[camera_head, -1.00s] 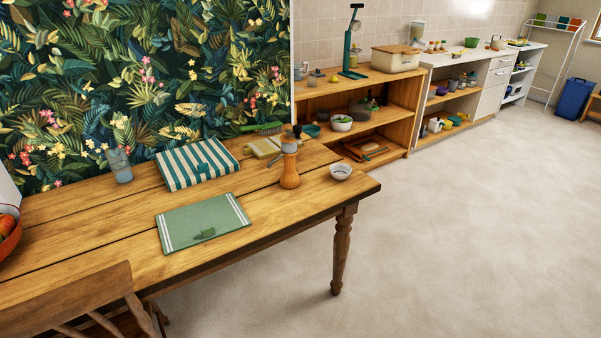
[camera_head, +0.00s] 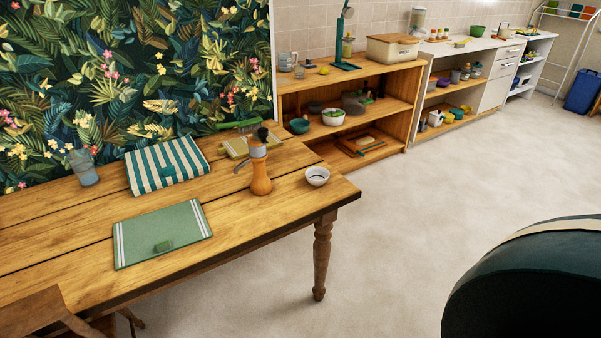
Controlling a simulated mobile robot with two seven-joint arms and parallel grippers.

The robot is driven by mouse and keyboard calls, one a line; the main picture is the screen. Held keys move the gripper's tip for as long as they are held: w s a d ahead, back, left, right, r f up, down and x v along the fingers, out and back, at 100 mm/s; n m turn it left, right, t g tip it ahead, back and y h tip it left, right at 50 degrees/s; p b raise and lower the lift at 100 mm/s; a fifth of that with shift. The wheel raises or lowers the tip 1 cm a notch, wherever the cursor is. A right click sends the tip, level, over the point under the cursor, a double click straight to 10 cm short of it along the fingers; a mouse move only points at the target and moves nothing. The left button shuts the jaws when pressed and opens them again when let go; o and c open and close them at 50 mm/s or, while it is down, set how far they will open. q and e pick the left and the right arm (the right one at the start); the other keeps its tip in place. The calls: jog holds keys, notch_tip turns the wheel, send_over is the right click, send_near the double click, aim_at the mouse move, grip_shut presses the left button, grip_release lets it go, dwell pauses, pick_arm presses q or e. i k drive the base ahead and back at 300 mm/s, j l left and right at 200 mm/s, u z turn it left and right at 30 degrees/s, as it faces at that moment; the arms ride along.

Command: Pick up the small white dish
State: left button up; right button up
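A small white dish (camera_head: 317,176), bowl-shaped, stands upright on the wooden table near its right end. Neither of my grippers shows in the head view. A large dark rounded shape with a pale band fills the lower right corner and looks like part of my arm.
The wooden table (camera_head: 85,225) bears a green placemat (camera_head: 182,222), a striped folded cloth (camera_head: 168,165) and a glass (camera_head: 83,167). A chair (camera_head: 42,312) stands at the lower left. Wooden shelves (camera_head: 403,80) stand behind.

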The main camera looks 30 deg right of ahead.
aim_at(317, 175)
jog(key=l+u, duration=0.4)
jog(key=l, duration=0.65)
jog(key=l+u, duration=0.1)
jog(key=l, duration=0.6)
jog(key=k+l, duration=0.1)
jog(key=l, duration=0.65)
jog(key=l+u, duration=0.15)
jog(key=l, duration=0.55)
jog(key=k, duration=0.05)
